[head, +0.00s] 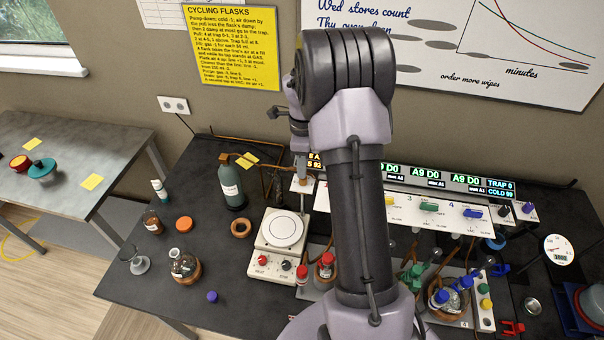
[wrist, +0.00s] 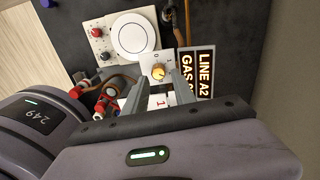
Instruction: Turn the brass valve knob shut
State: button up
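The brass valve knob (wrist: 158,71) shows in the wrist view as a small yellow-gold dial on a white panel, with an orange tube beside it. My gripper (wrist: 160,84) has its two fingers apart, one on each side of the knob in the picture. I see no contact, and the gap in depth is hard to judge. In the head view my gripper (head: 301,174) points down at the left end of the valve panel (head: 402,210). The knob is hidden there behind my gripper and arm.
A white hotplate (head: 280,232) stands just left of the panel, also in the wrist view (wrist: 132,36). A dark display sign (wrist: 196,72) is close to the knob. Red-capped bottles (head: 326,267) and a gas bottle (head: 230,180) stand nearby.

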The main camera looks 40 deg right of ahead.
aim_at(303, 180)
jog(key=f, duration=0.3)
jog(key=shift+s+f, duration=0.15)
jog(key=shift+s, duration=0.25)
jog(key=shift+w+f, duration=0.25)
jog(key=shift+f, duration=0.05)
jog(key=shift+s+r, duration=0.1)
jog(key=shift+s, duration=0.1)
grip_shut()
